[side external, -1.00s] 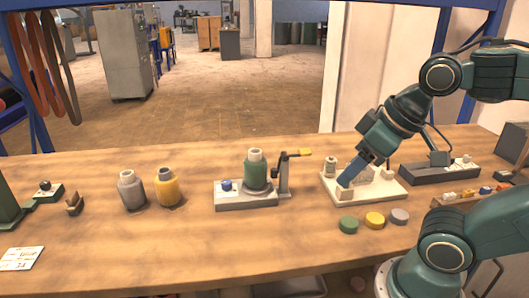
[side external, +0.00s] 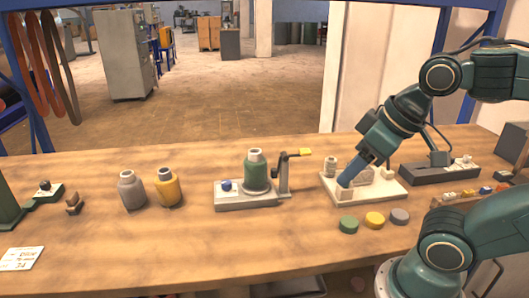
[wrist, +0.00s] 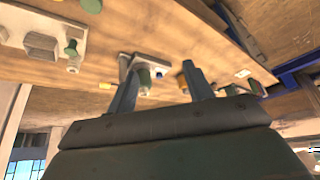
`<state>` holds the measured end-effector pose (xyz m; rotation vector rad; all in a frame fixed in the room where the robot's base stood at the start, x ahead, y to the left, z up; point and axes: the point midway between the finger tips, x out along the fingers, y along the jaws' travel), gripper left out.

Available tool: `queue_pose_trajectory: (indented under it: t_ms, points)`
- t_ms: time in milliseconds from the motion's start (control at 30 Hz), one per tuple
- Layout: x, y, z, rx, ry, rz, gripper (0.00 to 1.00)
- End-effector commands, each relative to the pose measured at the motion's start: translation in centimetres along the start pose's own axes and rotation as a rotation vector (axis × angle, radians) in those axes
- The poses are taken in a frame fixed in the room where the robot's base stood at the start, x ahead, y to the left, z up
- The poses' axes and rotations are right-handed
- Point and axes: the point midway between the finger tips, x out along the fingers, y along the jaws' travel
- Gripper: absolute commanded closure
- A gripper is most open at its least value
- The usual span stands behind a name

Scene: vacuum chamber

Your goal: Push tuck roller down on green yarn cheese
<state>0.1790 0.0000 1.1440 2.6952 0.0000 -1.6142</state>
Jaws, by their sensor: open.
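The green yarn cheese (side external: 256,172) stands upright on a grey fixture base (side external: 232,203) in the middle of the table. Beside it, on its right, a grey post carries the tuck roller lever (side external: 290,157) with a yellow handle (side external: 305,152), above the base. The roller itself is too small to make out. My gripper (side external: 350,178) is low over the cream board at the right, well apart from the cheese. In the wrist view my gripper (wrist: 160,80) has its two fingers spread with nothing held; the fixture (wrist: 150,62) shows beyond them, partly hidden.
Grey (side external: 131,190) and yellow (side external: 167,187) yarn cheeses stand left of the fixture. The cream board (side external: 382,194) holds small blocks; green, yellow and grey discs (side external: 374,220) lie in front. A dark tray (side external: 436,174) is at the right. The front middle table is clear.

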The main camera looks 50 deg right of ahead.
Motion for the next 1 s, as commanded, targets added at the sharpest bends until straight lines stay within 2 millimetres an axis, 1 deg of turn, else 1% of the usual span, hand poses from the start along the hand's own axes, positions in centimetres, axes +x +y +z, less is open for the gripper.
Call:
queue_pose_trajectory:
  t_ms: [33,167,200,300,433,567,767,1000]
  points:
    - [0.0,0.0,0.0,0.0,0.0,0.0,0.48]
    - [0.0,0.0,-0.1,-0.002,-0.001,0.0,0.74]
    - [0.0,0.0,-0.1,-0.004,-0.002,0.001,0.82]
    - [0.0,0.1,-0.5,-0.014,-0.007,0.003,1.0]
    - [-0.1,0.4,-1.3,-0.041,-0.023,0.006,1.0]
    - [0.0,0.8,-2.6,-0.086,-0.048,0.01,1.0]
    - [0.3,2.0,-5.3,-0.177,-0.097,0.011,1.0]
    - [1.3,4.0,-8.5,-0.294,-0.159,-0.002,1.0]
